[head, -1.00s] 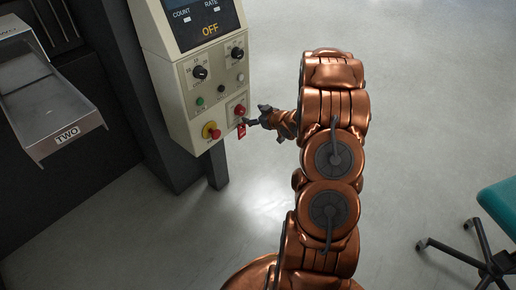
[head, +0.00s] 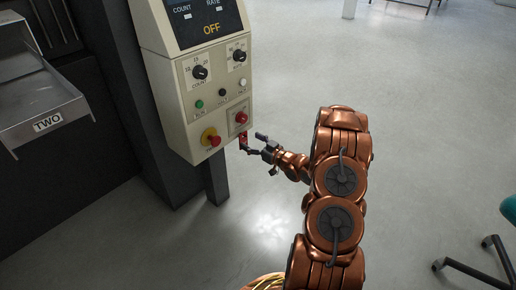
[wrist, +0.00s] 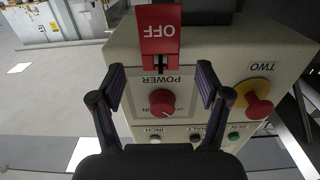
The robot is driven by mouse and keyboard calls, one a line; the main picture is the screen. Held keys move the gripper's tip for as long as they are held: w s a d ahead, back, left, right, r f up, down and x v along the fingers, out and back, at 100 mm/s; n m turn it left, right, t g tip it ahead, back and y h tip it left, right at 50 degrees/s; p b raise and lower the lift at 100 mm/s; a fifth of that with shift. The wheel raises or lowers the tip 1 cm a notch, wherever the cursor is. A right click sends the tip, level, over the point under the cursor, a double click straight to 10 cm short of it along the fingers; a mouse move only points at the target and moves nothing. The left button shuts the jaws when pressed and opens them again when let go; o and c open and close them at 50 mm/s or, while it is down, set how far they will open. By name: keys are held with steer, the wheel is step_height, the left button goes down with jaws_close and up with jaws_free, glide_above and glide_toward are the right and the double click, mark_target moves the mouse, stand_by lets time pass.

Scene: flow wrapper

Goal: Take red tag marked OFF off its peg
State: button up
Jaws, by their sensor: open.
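The red tag (wrist: 158,30) marked OFF hangs at the lower right of the control panel; its lettering is upside down in the wrist view. Its slotted end is by the POWER label, and I cannot make out the peg clearly. In the head view the tag (head: 243,138) is small and partly hidden by a fingertip. My gripper (wrist: 160,75) is open, with its two dark fingers apart and nothing between them in its grasp. In the wrist view the tag appears beyond the fingertips, centred between them. In the head view my gripper (head: 262,143) is right beside the tag.
The red POWER knob (wrist: 162,102) is close to the tag, and a red stop button on a yellow base (head: 212,138) is to its left. The panel's grey post (head: 214,180) stands below. Open floor lies to the right.

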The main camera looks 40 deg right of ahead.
mark_target(246, 136)
steer(key=shift+b+x, duration=0.4)
steer(key=shift+x, duration=1.35)
steer(key=c, duration=1.2)
steer(key=shift+r+p, duration=0.4)
steer(key=shift+p, duration=0.1)
steer(key=shift+s, duration=0.1)
steer(key=shift+v, duration=4.25)
steer(key=shift+s, duration=0.15)
steer(key=shift+a, duration=0.1)
